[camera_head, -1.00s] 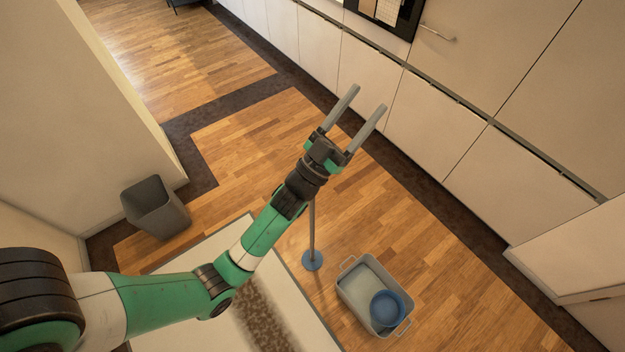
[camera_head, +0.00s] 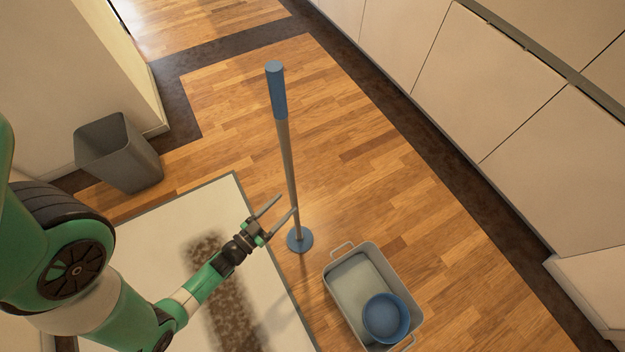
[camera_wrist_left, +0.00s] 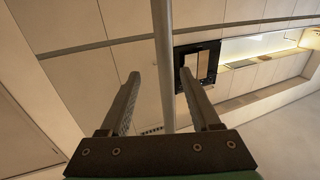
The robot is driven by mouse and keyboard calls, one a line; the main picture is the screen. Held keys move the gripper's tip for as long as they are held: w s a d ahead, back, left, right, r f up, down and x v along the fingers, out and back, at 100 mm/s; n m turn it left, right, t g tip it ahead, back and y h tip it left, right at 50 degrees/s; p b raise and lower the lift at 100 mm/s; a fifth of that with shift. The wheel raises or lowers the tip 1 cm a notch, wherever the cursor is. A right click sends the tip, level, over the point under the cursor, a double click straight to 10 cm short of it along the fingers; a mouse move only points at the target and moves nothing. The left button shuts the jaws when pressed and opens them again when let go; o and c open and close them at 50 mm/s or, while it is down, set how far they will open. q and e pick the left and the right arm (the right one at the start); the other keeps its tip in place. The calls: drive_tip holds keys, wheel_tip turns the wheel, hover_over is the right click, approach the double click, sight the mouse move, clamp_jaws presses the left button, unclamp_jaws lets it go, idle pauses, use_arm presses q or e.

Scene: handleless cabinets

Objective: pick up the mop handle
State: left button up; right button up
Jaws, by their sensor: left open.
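The mop handle stands upright on the wooden floor: a blue grip (camera_head: 277,92) on top, a thin grey pole (camera_head: 287,165), and a round blue foot (camera_head: 300,241). My left gripper (camera_head: 284,204) is open low beside the pole, its fingers pointing at it; one fingertip overlaps the pole in the head view. In the left wrist view the pole (camera_wrist_left: 163,65) runs in line with the gap between the two spread fingers (camera_wrist_left: 158,75). I cannot tell if it is inside the gap or just beyond. My right gripper is not in view.
A grey tub (camera_head: 337,277) with a blue bowl (camera_head: 386,318) stands right of the foot. A grey bin (camera_head: 120,155) is at the left by the wall. A pale rug (camera_head: 150,235) with a brown stain lies under my arm. Cabinets (camera_head: 400,40) line the right.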

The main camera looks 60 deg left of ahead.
sight(292, 197)
use_arm(q)
drive_tip(key=b+x, duration=0.1)
drive_tip(key=x, duration=0.1)
drive_tip(key=b+x, duration=0.1)
drive_tip(key=x, duration=0.1)
drive_tip(key=shift+f, duration=0.25)
drive_tip(key=shift+s, duration=0.25)
drive_tip(key=b+x, duration=0.2)
drive_tip(key=x, duration=0.3)
drive_tip(key=shift+a+r, duration=0.1)
drive_tip(key=shift+a, duration=0.15)
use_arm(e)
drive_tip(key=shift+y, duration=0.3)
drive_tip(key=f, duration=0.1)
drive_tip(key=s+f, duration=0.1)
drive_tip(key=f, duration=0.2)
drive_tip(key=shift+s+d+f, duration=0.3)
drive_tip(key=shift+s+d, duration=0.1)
use_arm(q)
drive_tip(key=shift+c, duration=0.2)
clamp_jaws()
